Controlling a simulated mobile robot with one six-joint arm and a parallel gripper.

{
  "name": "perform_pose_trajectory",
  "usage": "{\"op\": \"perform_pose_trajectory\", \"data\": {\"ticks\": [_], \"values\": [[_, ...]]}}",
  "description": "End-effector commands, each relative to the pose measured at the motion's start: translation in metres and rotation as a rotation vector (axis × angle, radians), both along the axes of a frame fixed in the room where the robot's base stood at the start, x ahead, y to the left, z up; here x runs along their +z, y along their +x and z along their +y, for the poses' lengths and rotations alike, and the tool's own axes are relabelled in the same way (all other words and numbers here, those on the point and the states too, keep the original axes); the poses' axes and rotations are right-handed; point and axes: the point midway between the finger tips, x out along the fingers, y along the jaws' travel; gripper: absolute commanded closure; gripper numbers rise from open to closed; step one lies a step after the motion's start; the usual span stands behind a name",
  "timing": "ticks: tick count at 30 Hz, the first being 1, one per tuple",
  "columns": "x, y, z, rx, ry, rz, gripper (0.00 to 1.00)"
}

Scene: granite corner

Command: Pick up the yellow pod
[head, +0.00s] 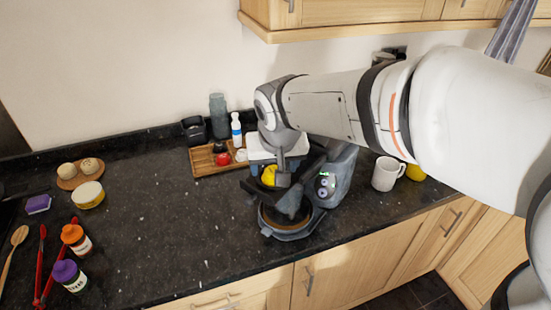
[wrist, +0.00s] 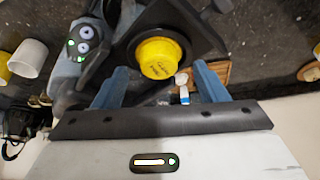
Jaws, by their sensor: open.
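The yellow pod (wrist: 160,57) is a round, short cup shape with small dark print, seated in the round opening of a dark holder (wrist: 172,15) on the coffee machine. In the head view the pod (head: 269,176) shows as a small yellow patch, partly hidden by the dark machine parts. The grey coffee machine (head: 325,187) has buttons and green lights. My gripper (wrist: 160,72) is open, with one blue-grey finger on each side of the pod in the wrist view. In the head view my gripper (head: 272,164) is just behind the pod. I cannot tell whether the fingers touch it.
A wooden tray (head: 204,168) with a red item and a white bottle (head: 236,130) stands behind left of the machine. A white mug (head: 384,174) and a yellow item (head: 415,173) are to its right. Jars and utensils lie far left. The counter (head: 170,230) between is clear.

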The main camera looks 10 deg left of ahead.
Motion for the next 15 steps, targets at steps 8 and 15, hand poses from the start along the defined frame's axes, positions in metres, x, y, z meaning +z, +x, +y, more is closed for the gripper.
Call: {"op": "perform_pose_trajectory", "data": {"ticks": [8,15], "values": [[-0.017,0.007,0.002,0.000,0.000,0.000,0.34],[-0.017,0.007,0.002,-0.001,0.000,0.001,0.43]]}}
